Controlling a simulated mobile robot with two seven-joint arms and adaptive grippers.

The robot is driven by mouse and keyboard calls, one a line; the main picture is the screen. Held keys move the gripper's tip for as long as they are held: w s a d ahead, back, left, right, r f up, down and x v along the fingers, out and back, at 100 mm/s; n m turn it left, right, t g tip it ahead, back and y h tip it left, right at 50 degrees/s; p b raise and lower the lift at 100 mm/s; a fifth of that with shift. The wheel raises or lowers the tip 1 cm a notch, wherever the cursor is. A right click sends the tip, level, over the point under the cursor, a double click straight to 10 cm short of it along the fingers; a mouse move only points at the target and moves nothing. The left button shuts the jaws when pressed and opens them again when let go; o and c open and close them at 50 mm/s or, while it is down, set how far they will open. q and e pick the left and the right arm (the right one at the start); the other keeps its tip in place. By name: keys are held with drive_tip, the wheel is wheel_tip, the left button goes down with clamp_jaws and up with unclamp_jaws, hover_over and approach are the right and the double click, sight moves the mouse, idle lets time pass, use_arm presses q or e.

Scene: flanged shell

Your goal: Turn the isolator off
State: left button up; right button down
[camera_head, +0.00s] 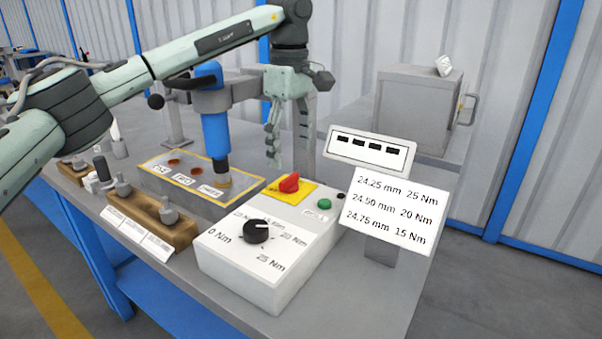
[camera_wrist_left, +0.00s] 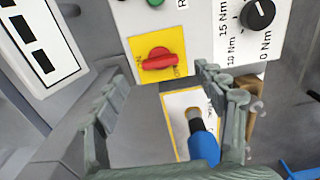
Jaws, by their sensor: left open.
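The isolator is a red rotary handle (camera_head: 289,183) on a yellow plate (camera_head: 305,192), on top of the white control box (camera_head: 290,262). In the left wrist view the red handle (camera_wrist_left: 160,60) lies nearly level across its yellow plate (camera_wrist_left: 160,38). Small lettering shows at its left and lower right; the left end of the handle is by the left lettering. My left gripper (camera_head: 288,147) is open and empty, with its fingers pointing down, above and behind the handle. In the wrist view its fingertips (camera_wrist_left: 160,88) are apart, below the handle in the picture. My right gripper is not in view.
The box also has a black dial (camera_head: 256,231) and a green button (camera_head: 324,204). A blue tool (camera_head: 216,130) stands over the labelled plate, close to the gripper. A display (camera_head: 370,150) and a torque card (camera_head: 388,208) stand to the right. A grey cabinet (camera_head: 412,110) is behind.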

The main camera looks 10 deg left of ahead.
sight(291, 178)
use_arm(q)
wheel_tip(291, 178, down, 6)
drive_tip(key=shift+r, duration=0.1)
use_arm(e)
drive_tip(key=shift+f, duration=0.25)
use_arm(q)
drive_tip(key=shift+c, duration=0.5)
drive_tip(key=c, duration=1.1)
drive_tip(key=shift+o, duration=0.2)
